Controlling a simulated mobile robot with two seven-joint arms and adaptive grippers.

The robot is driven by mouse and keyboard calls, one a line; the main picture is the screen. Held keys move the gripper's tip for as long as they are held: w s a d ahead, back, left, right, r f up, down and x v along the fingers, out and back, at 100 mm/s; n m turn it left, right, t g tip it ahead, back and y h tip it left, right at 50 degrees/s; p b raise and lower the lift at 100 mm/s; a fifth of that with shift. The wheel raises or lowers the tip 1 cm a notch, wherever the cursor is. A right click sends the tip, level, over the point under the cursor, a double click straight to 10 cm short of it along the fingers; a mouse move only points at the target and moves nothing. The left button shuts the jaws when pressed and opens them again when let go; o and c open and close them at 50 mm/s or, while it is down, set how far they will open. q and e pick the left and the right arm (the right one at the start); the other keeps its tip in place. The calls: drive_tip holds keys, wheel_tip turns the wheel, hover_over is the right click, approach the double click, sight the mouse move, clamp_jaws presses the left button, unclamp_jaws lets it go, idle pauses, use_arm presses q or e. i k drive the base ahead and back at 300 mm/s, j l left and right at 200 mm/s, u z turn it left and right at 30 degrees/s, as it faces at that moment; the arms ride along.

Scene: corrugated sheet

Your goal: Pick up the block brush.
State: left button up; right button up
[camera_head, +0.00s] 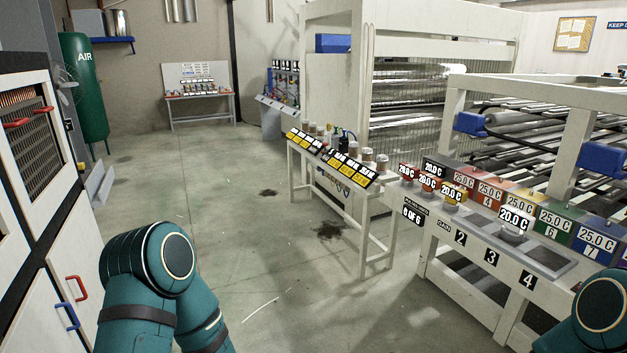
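I cannot make out a block brush in the head view. My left arm shows at the lower left as teal links, and its gripper is outside the frame. My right arm shows only as a teal joint at the lower right corner, and its gripper is also outside the frame. A narrow white table (375,222) in the middle carries small jars, dark bottles and yellow-labelled cards; items there are too small to tell apart fully.
A white bench (465,275) with numbered slots and temperature-labelled blocks stands at the right, before large roller machines (420,95). White cabinets (20,235) and a green AIR tank (84,90) stand left. The concrete floor (240,200) between is mostly clear.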

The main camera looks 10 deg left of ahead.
sight(81, 166)
drive_tip(key=i+u, duration=0.4)
drive_tip(key=i, duration=0.25)
drive_tip(key=i+l+u, duration=0.15)
drive_tip(key=i+u, duration=0.25)
drive_tip(key=i, duration=0.2)
drive_tip(key=i+j+u, duration=0.1)
drive_tip(key=i+u, duration=0.25)
drive_tip(key=i, duration=0.3)
drive_tip(key=i+l+u, duration=0.1)
drive_tip(key=i+u, duration=0.3)
drive_tip(key=i, duration=0.3)
drive_tip(key=i+u, duration=0.35)
drive_tip(key=i, duration=0.2)
drive_tip(key=i+l+u, duration=0.3)
drive_tip(key=i, duration=0.3)
drive_tip(key=j+u, duration=0.1)
drive_tip(key=u, duration=2.15)
drive_tip(key=z, duration=2.15)
